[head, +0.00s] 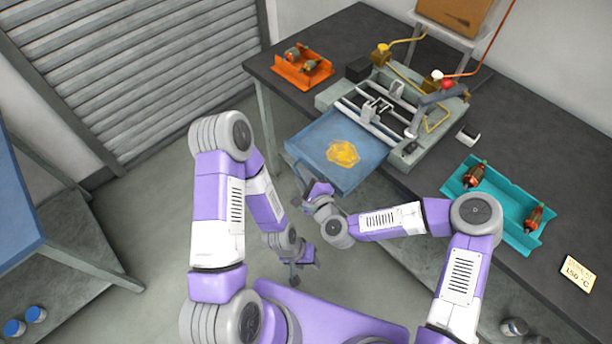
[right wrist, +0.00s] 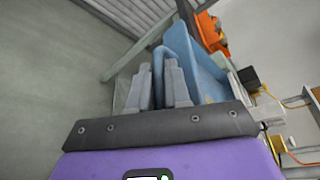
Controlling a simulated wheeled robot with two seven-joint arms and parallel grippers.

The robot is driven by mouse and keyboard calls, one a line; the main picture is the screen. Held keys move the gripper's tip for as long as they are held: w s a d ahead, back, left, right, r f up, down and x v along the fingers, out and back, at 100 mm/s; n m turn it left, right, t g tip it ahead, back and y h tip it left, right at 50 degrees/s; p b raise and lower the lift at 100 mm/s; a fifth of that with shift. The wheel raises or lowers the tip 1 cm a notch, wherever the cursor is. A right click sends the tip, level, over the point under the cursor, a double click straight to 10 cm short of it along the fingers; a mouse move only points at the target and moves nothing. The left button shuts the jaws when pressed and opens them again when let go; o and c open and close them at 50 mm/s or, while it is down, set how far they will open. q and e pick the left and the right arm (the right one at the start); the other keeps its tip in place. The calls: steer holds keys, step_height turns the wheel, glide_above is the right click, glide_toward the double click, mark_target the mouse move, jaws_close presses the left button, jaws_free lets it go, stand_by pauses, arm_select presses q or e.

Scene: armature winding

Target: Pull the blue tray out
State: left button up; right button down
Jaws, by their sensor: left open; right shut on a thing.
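The blue tray (head: 318,140) sticks out from the front of the grey winding machine (head: 440,125), past the table's edge. A tangle of yellow wire (head: 343,153) lies in it. My right gripper (head: 303,180) is at the tray's outer front edge and shut on it. In the right wrist view the two grey fingers (right wrist: 160,88) close on the front of the blue tray (right wrist: 185,50); the exact contact is partly hidden by the fingers. My left gripper (head: 294,274) is open and empty, low over the floor, apart from the tray.
An orange bin (head: 303,73) with parts stands left of the machine. A teal tray (head: 510,207) with red-and-dark armatures is at the right. A 150 °C card (head: 580,272) lies beyond it. Open floor (head: 150,200) lies left of the dark table (head: 335,30).

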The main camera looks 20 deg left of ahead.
steer(key=shift+w, duration=0.1)
steer(key=c, duration=1.4)
jaws_free()
steer(key=shift+d, duration=0.1)
steer(key=shift+c, duration=0.2)
steer(key=v, duration=0.7)
steer(key=shift+s+d+p, duration=0.2)
steer(key=shift+s+p, duration=0.05)
steer(key=shift+p, duration=0.1)
